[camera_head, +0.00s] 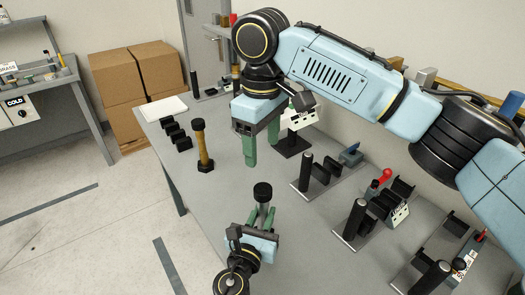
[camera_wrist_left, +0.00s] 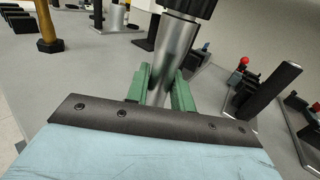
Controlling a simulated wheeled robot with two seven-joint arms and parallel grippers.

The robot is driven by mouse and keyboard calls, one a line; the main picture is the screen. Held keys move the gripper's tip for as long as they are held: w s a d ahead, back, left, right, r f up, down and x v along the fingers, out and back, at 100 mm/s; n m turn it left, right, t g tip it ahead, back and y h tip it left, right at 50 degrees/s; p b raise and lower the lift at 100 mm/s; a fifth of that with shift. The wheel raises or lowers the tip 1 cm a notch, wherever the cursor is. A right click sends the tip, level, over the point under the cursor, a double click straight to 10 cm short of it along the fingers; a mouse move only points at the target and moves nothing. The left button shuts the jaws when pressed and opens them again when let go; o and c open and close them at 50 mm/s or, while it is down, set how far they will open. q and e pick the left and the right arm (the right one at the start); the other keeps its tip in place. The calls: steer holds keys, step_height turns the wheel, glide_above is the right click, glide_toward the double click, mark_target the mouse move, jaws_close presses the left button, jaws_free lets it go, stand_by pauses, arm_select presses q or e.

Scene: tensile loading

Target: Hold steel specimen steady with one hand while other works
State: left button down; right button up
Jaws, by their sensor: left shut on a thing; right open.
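The steel specimen is a silver cylinder with a black cap. In the head view its black cap (camera_head: 263,191) shows above my left gripper (camera_head: 262,214); in the left wrist view its silver shaft (camera_wrist_left: 174,50) stands slightly tilted between the green fingers. My left gripper (camera_wrist_left: 166,85) is shut on the shaft. The specimen's lower end is hidden behind the gripper. My right gripper (camera_head: 261,142) is open and empty, fingers pointing down, above the table behind the specimen and apart from it.
A brass-coloured specimen (camera_head: 204,150) stands on the grey table (camera_head: 222,185) at left, beside a row of black blocks (camera_head: 176,134). Several fixtures with black posts (camera_head: 305,172) and a red-knobbed lever (camera_head: 385,175) line the right side. Cardboard boxes (camera_head: 118,78) stand beyond the table.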

arm_select(q)
steer(key=c, duration=1.1)
jaws_free()
steer(key=v, duration=1.3)
steer(key=shift+s+b, duration=0.2)
steer(key=shift+b, duration=0.15)
